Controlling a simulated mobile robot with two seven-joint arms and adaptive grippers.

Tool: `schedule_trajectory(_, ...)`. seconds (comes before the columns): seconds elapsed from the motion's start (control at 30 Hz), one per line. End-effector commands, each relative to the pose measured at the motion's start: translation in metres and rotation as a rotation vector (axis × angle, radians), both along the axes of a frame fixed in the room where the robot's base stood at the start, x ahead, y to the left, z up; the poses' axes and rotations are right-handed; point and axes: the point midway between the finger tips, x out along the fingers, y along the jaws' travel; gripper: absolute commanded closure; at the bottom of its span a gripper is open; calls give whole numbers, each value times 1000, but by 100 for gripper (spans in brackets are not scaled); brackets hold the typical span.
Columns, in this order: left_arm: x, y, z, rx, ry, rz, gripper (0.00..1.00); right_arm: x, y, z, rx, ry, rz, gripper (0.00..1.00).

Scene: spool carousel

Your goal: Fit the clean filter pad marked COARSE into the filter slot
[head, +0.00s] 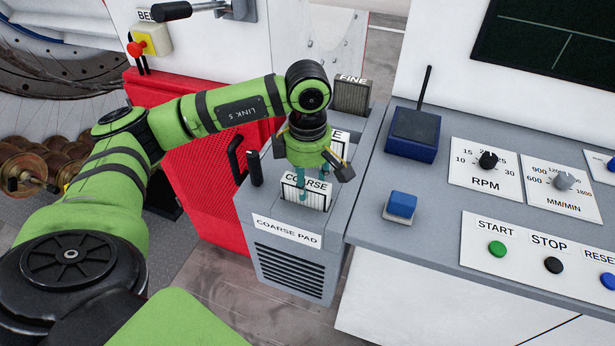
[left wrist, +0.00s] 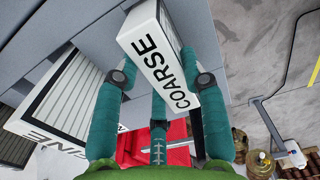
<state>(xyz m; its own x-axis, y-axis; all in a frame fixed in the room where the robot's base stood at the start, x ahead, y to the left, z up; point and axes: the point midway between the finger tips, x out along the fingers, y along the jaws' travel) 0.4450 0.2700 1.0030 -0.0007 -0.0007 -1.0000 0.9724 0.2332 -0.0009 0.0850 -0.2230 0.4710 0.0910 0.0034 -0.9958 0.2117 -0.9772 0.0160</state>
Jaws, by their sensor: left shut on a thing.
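The white filter pad marked COARSE (head: 314,194) has pleated sides and stands upright at the front of the grey housing (head: 245,205), above the label COARSE PAD (head: 287,233). My left gripper (head: 301,190) is shut on this pad from above. In the left wrist view the pad (left wrist: 163,62) lies between its teal fingers (left wrist: 158,95). I cannot tell how deep the pad sits; its lower end and any slot under it are hidden. My right gripper is not in view.
Behind are a pale pad (head: 339,137), partly hidden by my gripper, and a dark pad marked FINE (head: 352,95). A black handle (head: 235,158) is close on the left. The control desk (head: 405,245) on the right carries a blue block (head: 401,204) and buttons.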

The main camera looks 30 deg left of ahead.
Motion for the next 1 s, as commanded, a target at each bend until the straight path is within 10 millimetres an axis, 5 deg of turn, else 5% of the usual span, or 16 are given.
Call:
schedule_trajectory(0.17,0,0,-4,0,0,0,100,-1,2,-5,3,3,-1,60)
schedule_trajectory(0.2,0,0,-4,0,0,1,54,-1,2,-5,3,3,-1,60)
schedule_trajectory(0.27,0,0,-2,0,0,1,34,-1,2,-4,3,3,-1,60)
schedule_trajectory(0.73,1,0,5,-1,-2,0,34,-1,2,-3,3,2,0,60)
schedule_trajectory(1.0,2,0,59,-1,-8,0,34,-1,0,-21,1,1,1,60)
